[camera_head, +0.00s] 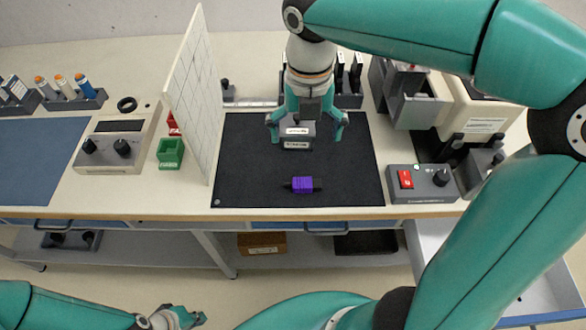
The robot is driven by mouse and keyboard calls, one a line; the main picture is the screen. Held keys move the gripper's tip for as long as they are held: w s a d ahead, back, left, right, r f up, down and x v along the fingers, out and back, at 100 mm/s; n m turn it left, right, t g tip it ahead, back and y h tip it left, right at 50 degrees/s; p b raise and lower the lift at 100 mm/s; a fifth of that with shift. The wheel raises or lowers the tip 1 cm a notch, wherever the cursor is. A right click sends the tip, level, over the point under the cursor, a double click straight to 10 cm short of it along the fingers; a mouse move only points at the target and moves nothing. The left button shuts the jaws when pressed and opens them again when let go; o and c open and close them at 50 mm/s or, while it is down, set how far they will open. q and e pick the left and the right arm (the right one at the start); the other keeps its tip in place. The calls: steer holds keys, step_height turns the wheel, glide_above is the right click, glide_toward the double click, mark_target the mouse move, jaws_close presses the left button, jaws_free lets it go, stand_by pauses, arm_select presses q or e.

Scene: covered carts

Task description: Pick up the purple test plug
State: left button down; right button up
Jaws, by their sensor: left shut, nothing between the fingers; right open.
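The purple test plug (302,184) lies on the black mat (240,165), near the mat's front edge. It is a short ribbed purple block with dark ends. My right gripper (307,138) hangs over the mat behind the plug, fingers spread wide and empty. It points down and is apart from the plug. A small grey labelled block (297,144) shows between and behind its fingers. My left gripper (184,319) is low at the bottom left, in front of and below the bench, shut and empty, far from the plug.
An upright white gridded panel (192,95) stands left of the mat. A grey box with a red switch (422,184) stands right of it. Green bin (170,153) and a meter box (117,142) are at left. The mat around the plug is clear.

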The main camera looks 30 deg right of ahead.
glide_above(302, 183)
steer(key=f, duration=1)
steer(key=shift+s+f, duration=0.25)
steer(key=shift+f, duration=0.1)
steer(key=shift+w+d+f, duration=0.1)
steer(key=shift+w+f, duration=0.1)
steer(key=shift+f, duration=1.25)
steer(key=shift+w+f, duration=0.15)
steer(key=shift+f, duration=1.3)
steer(key=shift+c, duration=0.2)
steer(key=c, duration=0.8)
steer(key=shift+s, duration=0.2)
steer(key=c, duration=0.4)
